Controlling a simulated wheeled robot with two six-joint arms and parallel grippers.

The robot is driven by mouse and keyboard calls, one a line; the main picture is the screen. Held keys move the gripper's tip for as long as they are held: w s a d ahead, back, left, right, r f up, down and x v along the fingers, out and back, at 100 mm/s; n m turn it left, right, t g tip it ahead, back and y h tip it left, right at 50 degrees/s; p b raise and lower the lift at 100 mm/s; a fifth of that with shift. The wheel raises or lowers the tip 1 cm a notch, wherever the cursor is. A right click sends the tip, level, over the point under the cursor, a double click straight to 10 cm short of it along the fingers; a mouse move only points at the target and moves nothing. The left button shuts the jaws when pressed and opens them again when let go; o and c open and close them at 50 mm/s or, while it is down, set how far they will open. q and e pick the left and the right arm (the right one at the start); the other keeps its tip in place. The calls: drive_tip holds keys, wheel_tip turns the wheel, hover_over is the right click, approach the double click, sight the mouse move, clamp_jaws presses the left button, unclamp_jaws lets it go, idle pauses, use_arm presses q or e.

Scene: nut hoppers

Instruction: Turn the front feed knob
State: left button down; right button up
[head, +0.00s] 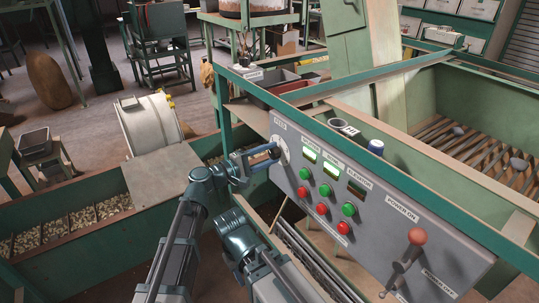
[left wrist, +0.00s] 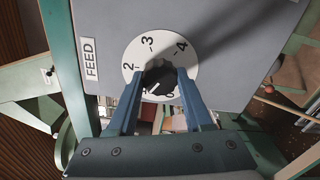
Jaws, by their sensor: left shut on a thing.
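The grey control panel (head: 330,215) has a white FEED dial (head: 283,152) at its upper left end. In the left wrist view the dial (left wrist: 150,48) shows the numbers 2, 3 and 4 around a black knob (left wrist: 158,77). A white pointer line on the knob points to the lower left. My left gripper (head: 272,153) is at the dial. Its blue fingers (left wrist: 160,74) are shut on the sides of the knob. The fingers hide part of the dial's lower edge and numbers. My right gripper is not in view.
Green and red buttons (head: 323,208) sit right of the dial. A red-knobbed lever (head: 417,237) stands out from the panel's lower right. A green rail (head: 360,155) runs above the panel. A nut trough (head: 75,222) lies at left.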

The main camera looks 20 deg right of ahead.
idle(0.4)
use_arm(q)
drive_tip(key=shift+c, duration=1.5)
unclamp_jaws()
drive_tip(key=v, duration=1.4)
drive_tip(key=shift+d, duration=0.1)
